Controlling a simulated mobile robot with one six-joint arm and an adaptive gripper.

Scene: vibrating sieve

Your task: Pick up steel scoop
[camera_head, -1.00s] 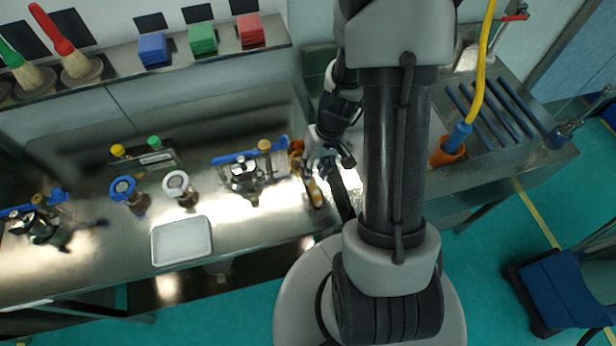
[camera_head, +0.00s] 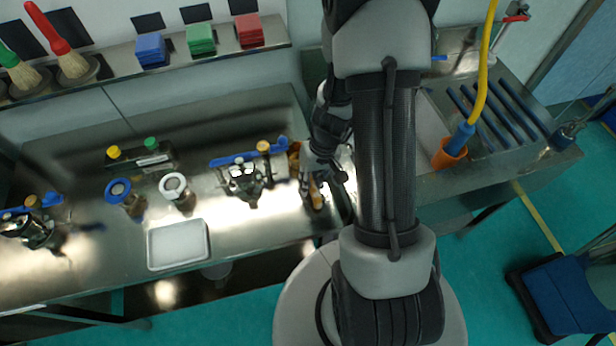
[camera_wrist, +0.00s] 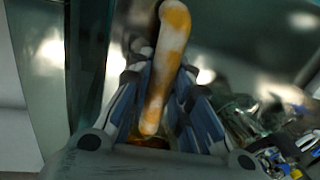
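The scoop (camera_head: 317,197) shows in the head view as a small, shiny orange-and-white piece on the steel bench, just below my gripper. In the wrist view a long, rounded handle (camera_wrist: 166,66), mottled yellow-orange and pale, runs between my fingers; I take it to be the scoop's. Its lower end is close to my palm. My gripper (camera_head: 322,182) is over it, also seen in the wrist view (camera_wrist: 160,105), with one finger on each side. The fingers look apart, with a gap at the right of the handle. The scoop's bowl is not clearly visible.
A clamp-like metal fitting with a blue bar (camera_head: 245,178) stands close left of my gripper. Further left are two jars (camera_head: 176,190) and a white tray (camera_head: 178,246).

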